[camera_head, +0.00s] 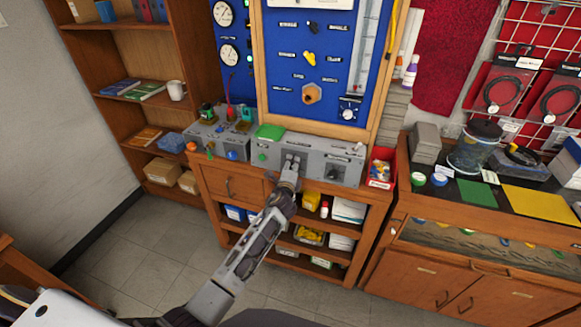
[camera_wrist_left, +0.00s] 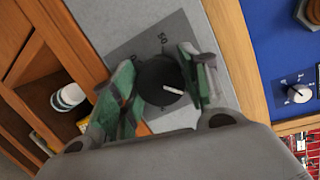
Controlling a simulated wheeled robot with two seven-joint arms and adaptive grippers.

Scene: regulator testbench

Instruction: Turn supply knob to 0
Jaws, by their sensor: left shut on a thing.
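A grey control box (camera_head: 318,152) stands on the wooden cabinet under the blue panel. My left gripper (camera_head: 290,164) reaches its front face and hides the knob there in the head view. In the left wrist view the black round knob (camera_wrist_left: 160,82) sits on a dark scale plate (camera_wrist_left: 180,34) with a "50" mark. A white pointer line on the knob points right and slightly down in that picture. The green-padded fingers of my left gripper (camera_wrist_left: 160,72) are on either side of the knob, shut on it. My right gripper is not in view.
The blue panel (camera_head: 281,75) with gauges and knobs rises behind the box. A grey unit with coloured fittings (camera_head: 215,140) stands to its left, a red bin (camera_head: 381,170) to its right. Open shelves (camera_head: 310,237) lie below. The floor (camera_head: 110,250) at left is clear.

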